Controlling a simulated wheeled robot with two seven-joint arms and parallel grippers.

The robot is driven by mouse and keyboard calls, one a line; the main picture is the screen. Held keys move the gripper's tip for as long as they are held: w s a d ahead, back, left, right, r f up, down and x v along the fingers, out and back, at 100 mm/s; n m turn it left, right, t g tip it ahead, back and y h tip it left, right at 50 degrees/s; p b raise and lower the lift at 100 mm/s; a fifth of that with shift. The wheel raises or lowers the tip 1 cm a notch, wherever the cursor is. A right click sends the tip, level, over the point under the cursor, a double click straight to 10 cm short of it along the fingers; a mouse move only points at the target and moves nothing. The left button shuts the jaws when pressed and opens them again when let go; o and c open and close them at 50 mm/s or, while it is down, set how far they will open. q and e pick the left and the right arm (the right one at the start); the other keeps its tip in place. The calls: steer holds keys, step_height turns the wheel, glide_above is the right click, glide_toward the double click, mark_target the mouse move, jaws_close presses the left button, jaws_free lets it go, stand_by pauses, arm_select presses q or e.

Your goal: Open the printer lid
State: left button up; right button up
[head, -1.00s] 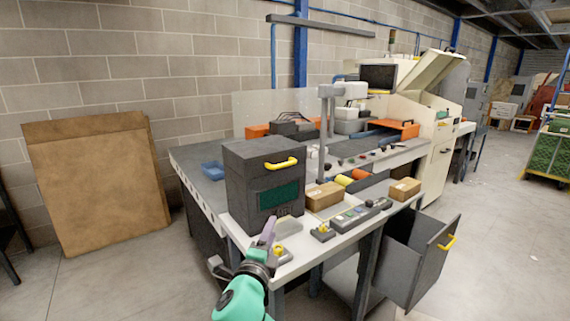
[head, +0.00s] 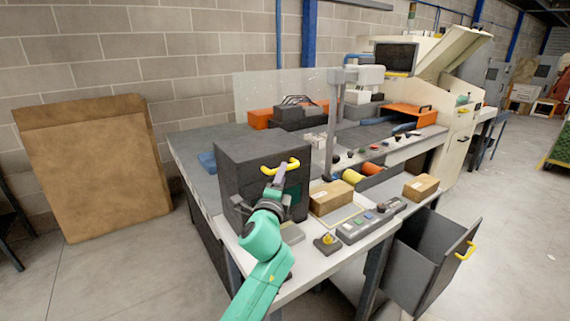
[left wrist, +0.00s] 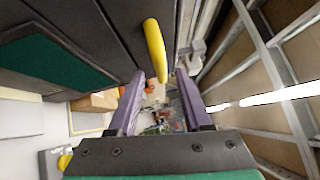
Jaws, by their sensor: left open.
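The printer (head: 245,165) is a dark grey box on the near end of the white bench, with a green panel on its front. A yellow handle (head: 294,163) sits on the upper front of its lid, which is down. My left gripper (head: 279,176) is at the front of the printer, close to the handle. In the left wrist view the handle (left wrist: 154,48) lies just ahead of the open purple fingers (left wrist: 162,80), roughly in line with the gap between them. I cannot tell whether they touch it. My right gripper is out of view.
A small cardboard box (head: 330,198) and a control panel (head: 370,220) stand right of the printer. An open grey drawer (head: 410,262) juts out below the bench at right. A large cardboard sheet (head: 95,170) leans on the wall at left.

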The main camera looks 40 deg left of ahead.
arm_select(q)
steer(key=x, duration=0.4)
steer(key=shift+w, duration=0.1)
jaws_close()
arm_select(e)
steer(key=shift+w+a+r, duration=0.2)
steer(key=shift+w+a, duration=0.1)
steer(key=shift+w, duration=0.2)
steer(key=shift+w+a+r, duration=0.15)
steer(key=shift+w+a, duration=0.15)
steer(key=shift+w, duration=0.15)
arm_select(q)
steer(key=shift+f, duration=0.15)
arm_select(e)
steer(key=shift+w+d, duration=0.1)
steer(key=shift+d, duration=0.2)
